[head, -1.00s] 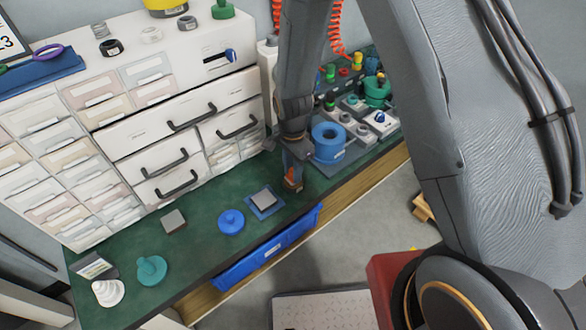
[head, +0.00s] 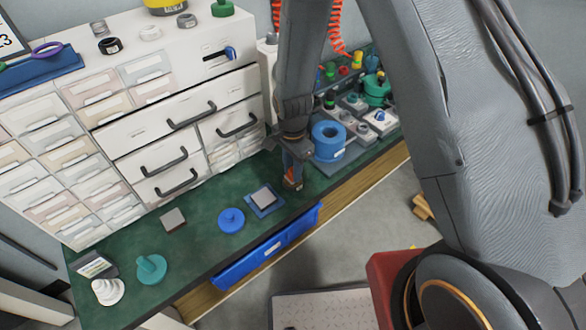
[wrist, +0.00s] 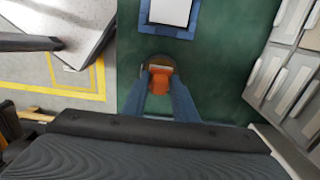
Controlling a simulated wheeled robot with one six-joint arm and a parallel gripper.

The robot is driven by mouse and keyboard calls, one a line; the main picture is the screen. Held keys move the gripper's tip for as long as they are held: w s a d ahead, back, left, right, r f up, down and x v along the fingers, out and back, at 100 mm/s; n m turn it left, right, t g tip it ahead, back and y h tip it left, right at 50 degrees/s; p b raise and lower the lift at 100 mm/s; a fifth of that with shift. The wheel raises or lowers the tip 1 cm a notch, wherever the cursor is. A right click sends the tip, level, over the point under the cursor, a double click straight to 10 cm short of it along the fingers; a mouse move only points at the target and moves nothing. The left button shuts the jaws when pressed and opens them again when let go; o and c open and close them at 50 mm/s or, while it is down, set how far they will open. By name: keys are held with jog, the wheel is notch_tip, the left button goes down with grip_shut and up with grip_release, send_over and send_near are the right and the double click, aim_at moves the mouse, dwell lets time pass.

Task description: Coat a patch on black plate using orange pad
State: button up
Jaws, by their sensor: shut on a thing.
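My gripper (wrist: 160,92) points down over the green bench top, its blue fingers shut on the orange pad (wrist: 159,82). In the head view the orange pad (head: 292,178) shows at the fingertips, near or on the bench; I cannot tell if it touches. A dark rounded edge with a pale strip shows just beyond the pad in the wrist view. A pale grey square plate lies in a blue square tray (head: 279,205), left of my gripper. A grey square plate with dark sides (head: 173,220) lies farther left, by the drawers. No plainly black plate shows.
A blue knobbed disc (head: 231,220), a teal knobbed piece (head: 151,268) and a white one (head: 107,291) stand along the bench. A blue tape roll (head: 328,141) stands right of my gripper. White drawers (head: 180,120) line the back.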

jog(key=shift+f, duration=0.4)
dwell(1.4)
jog(key=shift+r, duration=0.15)
jog(key=shift+r+p, duration=2.6)
jog(key=shift+r, duration=0.85)
jog(key=d+r+n, duration=0.1)
jog(key=d+n, duration=0.4)
jog(key=d, duration=0.2)
jog(key=s+d+r+n, duration=0.1)
jog(key=d+r+n, duration=0.1)
jog(key=d+n, duration=0.4)
jog(key=shift+d+r, duration=0.25)
jog(key=shift+d, duration=0.8)
jog(key=shift+s, duration=0.1)
